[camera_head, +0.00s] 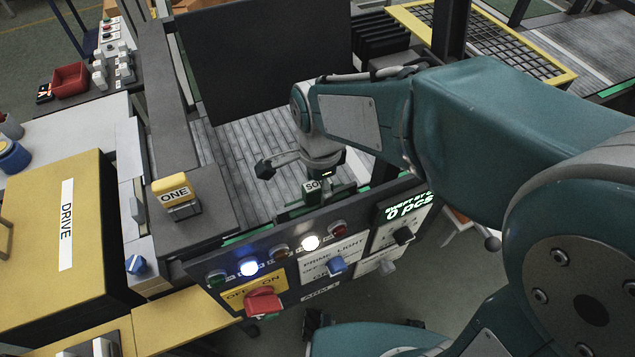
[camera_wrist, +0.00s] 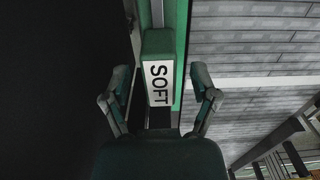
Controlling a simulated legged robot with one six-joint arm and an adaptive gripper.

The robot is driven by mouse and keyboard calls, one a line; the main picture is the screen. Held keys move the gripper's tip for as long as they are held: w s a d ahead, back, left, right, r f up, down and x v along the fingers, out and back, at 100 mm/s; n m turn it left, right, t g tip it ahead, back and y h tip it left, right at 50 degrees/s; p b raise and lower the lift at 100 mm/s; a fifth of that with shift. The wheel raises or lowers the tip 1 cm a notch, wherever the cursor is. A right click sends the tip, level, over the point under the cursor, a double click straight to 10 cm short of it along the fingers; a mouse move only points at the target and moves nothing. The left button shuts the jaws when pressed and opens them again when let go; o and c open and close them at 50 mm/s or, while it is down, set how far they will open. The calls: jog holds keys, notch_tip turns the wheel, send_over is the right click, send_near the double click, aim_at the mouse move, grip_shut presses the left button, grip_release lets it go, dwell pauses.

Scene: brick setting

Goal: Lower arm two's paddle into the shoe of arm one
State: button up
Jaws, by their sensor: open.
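A yellow block marked ONE (camera_head: 174,190) stands on a dark mount at the near left corner of the grey slatted bed (camera_head: 245,150). A small green block marked SOFT (camera_head: 313,187) sits at the bed's front edge. It also shows in the wrist view (camera_wrist: 157,68), its white label facing the camera. My gripper (camera_head: 298,178) is open above the bed, close to the SOFT block. In the wrist view my gripper (camera_wrist: 160,82) has a finger on each side of that block, with gaps and no visible grip. I see no label marked TWO, and cannot make out a shoe.
A front panel carries a red switch (camera_head: 263,302), a blue knob (camera_head: 337,264), lit blue and white lamps, and a display (camera_head: 405,206) reading 0 pcs. A black upright sheet (camera_head: 265,65) stands behind the bed. A yellow DRIVE cabinet (camera_head: 62,230) is at left.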

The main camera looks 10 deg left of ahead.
notch_tip(320, 180, up, 12)
dwell(0.5)
jog(key=shift+w, duration=0.1)
dwell(0.4)
